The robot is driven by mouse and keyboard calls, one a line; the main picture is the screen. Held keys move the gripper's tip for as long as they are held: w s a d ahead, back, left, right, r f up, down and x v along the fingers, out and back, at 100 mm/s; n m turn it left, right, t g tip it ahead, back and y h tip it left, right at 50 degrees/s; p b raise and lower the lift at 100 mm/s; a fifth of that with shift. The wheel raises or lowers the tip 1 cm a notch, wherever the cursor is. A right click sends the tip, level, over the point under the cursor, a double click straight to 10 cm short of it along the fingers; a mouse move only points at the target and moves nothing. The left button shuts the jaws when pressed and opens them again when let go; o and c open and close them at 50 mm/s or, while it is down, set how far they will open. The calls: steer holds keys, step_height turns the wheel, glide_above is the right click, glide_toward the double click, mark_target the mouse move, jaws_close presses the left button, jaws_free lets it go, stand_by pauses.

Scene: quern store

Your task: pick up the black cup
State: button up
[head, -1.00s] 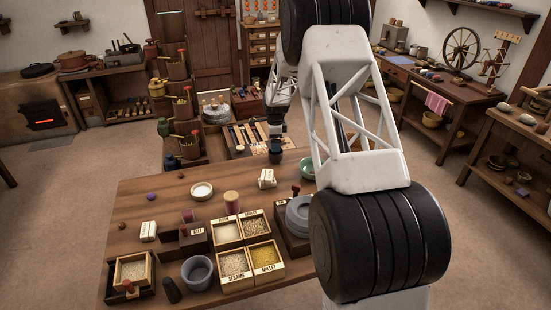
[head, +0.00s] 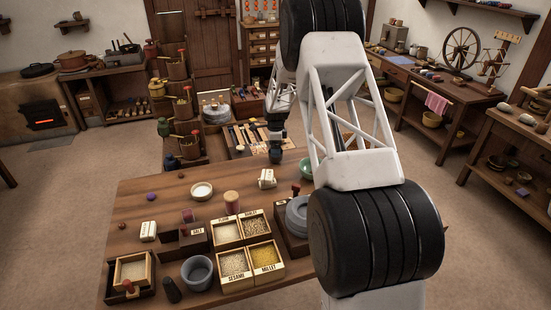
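A small dark shape that looks like the black cup (head: 275,156) is near the far edge of the table, left of the green bowl. My gripper (head: 277,142) points down right at its top. The two dark shapes run together, so I cannot tell whether they touch. The fingers are too small and dark to show whether they are open or shut. I cannot tell whether the cup rests on the table.
My arm hides the table's right side.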

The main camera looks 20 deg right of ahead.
steer(key=shift+f, duration=0.1)
steer(key=shift+s+f, duration=0.15)
steer(key=shift+f, duration=2.35)
steer(key=shift+c, duration=0.5)
steer(key=c, duration=0.9)
steer(key=shift+r, duration=0.2)
steer(key=shift+c, duration=0.2)
step_height(320, 180, up, 10)
steer(key=shift+f, duration=0.15)
